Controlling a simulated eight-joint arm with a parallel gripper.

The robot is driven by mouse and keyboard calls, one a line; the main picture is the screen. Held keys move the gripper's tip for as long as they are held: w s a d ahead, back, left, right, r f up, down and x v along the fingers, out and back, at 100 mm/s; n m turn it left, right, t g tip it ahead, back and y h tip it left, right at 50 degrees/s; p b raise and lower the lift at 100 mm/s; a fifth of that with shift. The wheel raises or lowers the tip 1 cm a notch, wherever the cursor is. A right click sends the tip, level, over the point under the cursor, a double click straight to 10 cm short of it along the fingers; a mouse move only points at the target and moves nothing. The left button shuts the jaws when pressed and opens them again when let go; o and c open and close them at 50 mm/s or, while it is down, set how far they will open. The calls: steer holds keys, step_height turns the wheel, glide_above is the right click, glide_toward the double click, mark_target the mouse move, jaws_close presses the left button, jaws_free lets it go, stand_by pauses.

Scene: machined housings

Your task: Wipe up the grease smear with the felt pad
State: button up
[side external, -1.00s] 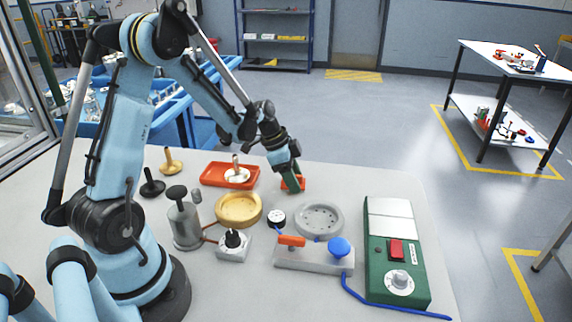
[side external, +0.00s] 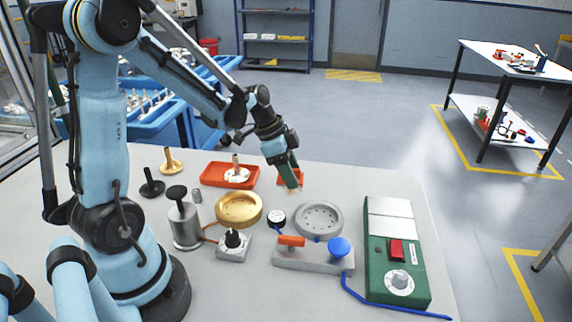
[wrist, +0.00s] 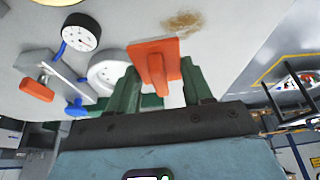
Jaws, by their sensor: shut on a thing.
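My gripper (side external: 292,181) has green fingers shut on the orange handle of the felt pad (side external: 298,177). In the wrist view the pad (wrist: 153,59) sits between the green fingers (wrist: 162,90), with its flat orange plate and upright grip showing. Its felt underside is hidden. The grease smear (wrist: 183,21) is a brown patch on the pale bench top, just beyond the pad in the wrist view. In the side view a faint brownish patch shows just below the fingertips. I cannot tell whether the pad touches the bench.
A red tray (side external: 212,181) with a pale knobbed part stands left of the pad. A brass ring (side external: 239,209), a dial gauge (side external: 277,218), a grey perforated disc (side external: 319,219), a grey fixture (side external: 313,257) and a green control box (side external: 397,250) stand nearer.

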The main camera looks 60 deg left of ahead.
steer(key=shift+r, duration=1.45)
steer(key=w+d+r+m, duration=0.15)
steer(key=w+d, duration=0.25)
steer(key=d, duration=0.4)
steer(key=w+d+r+n, duration=0.1)
steer(key=w+d+r, duration=0.15)
steer(key=d, duration=0.45)
glide_above(346, 192)
steer(key=shift+m, duration=0.25)
steer(key=f, duration=0.5)
steer(key=s+a+f, duration=0.1)
steer(key=f, duration=0.1)
steer(key=shift+f, duration=2.35)
steer(key=shift+f, duration=0.4)
